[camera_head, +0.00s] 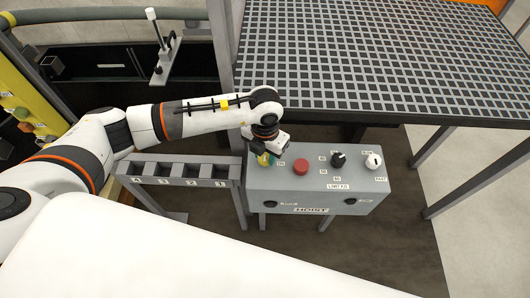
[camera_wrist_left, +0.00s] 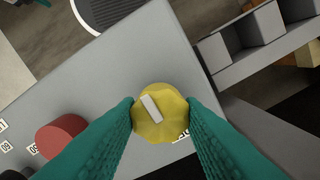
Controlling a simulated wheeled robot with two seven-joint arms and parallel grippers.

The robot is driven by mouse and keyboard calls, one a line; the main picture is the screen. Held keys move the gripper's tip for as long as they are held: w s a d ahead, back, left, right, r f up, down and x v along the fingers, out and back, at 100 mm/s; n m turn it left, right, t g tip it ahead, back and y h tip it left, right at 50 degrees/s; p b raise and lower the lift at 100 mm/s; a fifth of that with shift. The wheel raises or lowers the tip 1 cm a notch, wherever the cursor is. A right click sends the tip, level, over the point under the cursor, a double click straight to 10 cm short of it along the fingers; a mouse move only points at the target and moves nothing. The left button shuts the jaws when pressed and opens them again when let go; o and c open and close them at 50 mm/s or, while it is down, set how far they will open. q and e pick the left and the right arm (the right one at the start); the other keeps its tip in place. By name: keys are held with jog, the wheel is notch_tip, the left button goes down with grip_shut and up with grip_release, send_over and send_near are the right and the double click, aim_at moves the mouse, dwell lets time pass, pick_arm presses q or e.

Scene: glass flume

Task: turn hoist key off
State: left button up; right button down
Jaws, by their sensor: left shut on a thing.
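The hoist panel (camera_head: 318,187) is a grey box labelled HOIST below the grid platform. Its key switch, a yellow round knob (camera_wrist_left: 160,113) with a pale bar across it, sits between the two teal fingertips of my left gripper (camera_wrist_left: 161,110) in the left wrist view. The fingers touch the knob on both sides and are shut on it. The pale bar is tilted, its upper end to the left. In the head view my left gripper (camera_head: 265,158) reaches the panel's left end and mostly hides the knob. My right gripper is not in view.
A red button (camera_head: 300,166) is just right of the knob, then a black knob (camera_head: 338,160) and a white knob (camera_head: 374,161). A rack with several numbered open slots (camera_head: 180,169) stands left of the panel. The grid platform (camera_head: 370,60) lies behind.

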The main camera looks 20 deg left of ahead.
aim_at(265, 155)
pick_arm(q)
jog(key=shift+f+m+b, duration=0.15)
jog(key=shift+m+b, duration=0.15)
jog(key=shift+m, duration=0.1)
jog(key=shift+r, duration=0.2)
jog(key=o, duration=1)
notch_tip(265, 155, up, 12)
jog(key=b, duration=0.2)
jog(key=shift+b, duration=0.35)
